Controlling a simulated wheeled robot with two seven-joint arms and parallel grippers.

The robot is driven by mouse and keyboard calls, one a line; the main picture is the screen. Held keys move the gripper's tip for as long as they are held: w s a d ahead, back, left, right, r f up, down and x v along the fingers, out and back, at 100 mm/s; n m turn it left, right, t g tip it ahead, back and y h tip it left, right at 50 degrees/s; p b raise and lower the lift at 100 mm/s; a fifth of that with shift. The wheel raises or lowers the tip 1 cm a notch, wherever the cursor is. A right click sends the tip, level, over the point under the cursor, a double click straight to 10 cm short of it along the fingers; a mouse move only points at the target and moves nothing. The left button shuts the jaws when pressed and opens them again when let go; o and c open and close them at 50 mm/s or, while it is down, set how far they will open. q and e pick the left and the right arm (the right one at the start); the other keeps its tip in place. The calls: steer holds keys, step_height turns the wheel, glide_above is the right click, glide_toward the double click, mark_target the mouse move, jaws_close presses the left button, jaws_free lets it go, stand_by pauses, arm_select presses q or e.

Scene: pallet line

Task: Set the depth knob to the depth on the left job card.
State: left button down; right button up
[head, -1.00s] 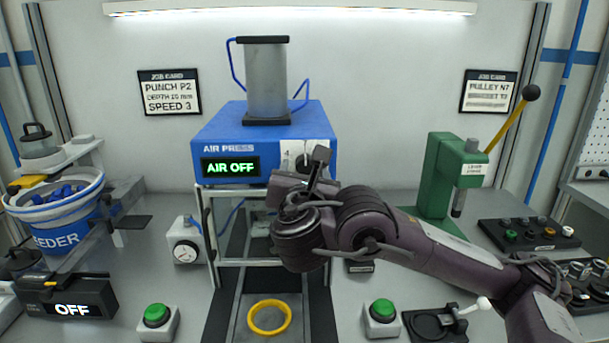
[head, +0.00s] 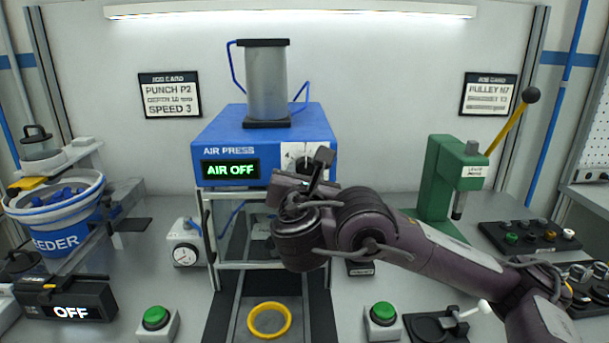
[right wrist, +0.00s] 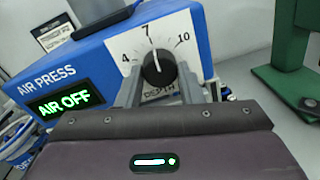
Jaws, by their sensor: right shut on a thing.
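The left job card (head: 170,95) hangs on the back wall and reads PUNCH P2, a depth that looks like 10 mm, and SPEED 3. The black depth knob (right wrist: 158,66) sits on a white dial plate (right wrist: 177,35) marked 4, 7 and 10, on the front of the blue air press (head: 220,125). Its white pointer line points about at 7. My right gripper (right wrist: 159,84) is shut on the knob, one finger on each side. In the head view my right gripper (head: 312,172) hides most of the knob. My left gripper is not in view.
The press display (head: 230,169) reads AIR OFF. A yellow ring (head: 269,320) lies below the press, between two green buttons (head: 156,318) (head: 382,313). A green lever press (head: 440,185) stands to the right. A blue feeder bowl (head: 60,225) stands at the left.

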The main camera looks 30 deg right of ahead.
steer(key=m+b, duration=0.1)
steer(key=m, duration=0.2)
steer(key=shift+f+m+b, duration=0.15)
steer(key=shift+m+b, duration=0.15)
steer(key=m+b, duration=0.2)
steer(key=m, duration=0.2)
steer(key=shift+y, duration=0.3)
steer(key=shift+m+b, duration=0.3)
steer(key=shift+m, duration=0.5)
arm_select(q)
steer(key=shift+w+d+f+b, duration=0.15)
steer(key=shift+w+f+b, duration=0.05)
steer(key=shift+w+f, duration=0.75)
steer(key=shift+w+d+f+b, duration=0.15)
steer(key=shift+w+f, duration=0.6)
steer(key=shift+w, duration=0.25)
arm_select(e)
steer(key=shift+r+m, duration=0.25)
steer(key=shift+m, duration=0.65)
steer(key=o, duration=1)
steer(key=shift+c, duration=0.2)
